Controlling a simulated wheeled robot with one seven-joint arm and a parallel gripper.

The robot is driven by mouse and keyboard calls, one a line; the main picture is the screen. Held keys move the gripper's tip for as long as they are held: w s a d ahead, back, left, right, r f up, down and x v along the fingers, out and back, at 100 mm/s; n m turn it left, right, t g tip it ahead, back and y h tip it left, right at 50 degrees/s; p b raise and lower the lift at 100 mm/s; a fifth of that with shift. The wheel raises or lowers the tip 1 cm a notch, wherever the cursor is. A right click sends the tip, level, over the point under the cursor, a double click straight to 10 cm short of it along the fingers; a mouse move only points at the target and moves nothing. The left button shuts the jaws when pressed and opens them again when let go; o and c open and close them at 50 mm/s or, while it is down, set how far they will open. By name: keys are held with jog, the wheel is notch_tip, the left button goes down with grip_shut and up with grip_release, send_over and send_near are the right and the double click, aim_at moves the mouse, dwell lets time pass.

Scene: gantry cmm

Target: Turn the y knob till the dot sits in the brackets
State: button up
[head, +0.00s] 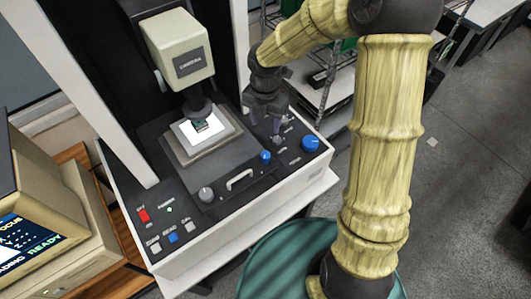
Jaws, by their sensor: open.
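A machine with a grey control panel (240,208) stands in front of me. My gripper (265,122) points down over the panel's right rear part, open and apart from these knobs. A small part (279,140) shows close to its fingertips.
A beige camera head (178,48) hangs over a lit stage (206,130) with a small chip on it. Red, blue and white buttons sit at front left. Open floor (440,190) lies to the right.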

aim_at(266, 154)
jog(key=shift+f, duration=0.1)
notch_tip(266, 154, down, 17)
jog(key=p, duration=0.2)
jog(key=shift+f+p, duration=0.1)
jog(key=shift+p, duration=0.25)
dwell(0.4)
jog(key=c, duration=1)
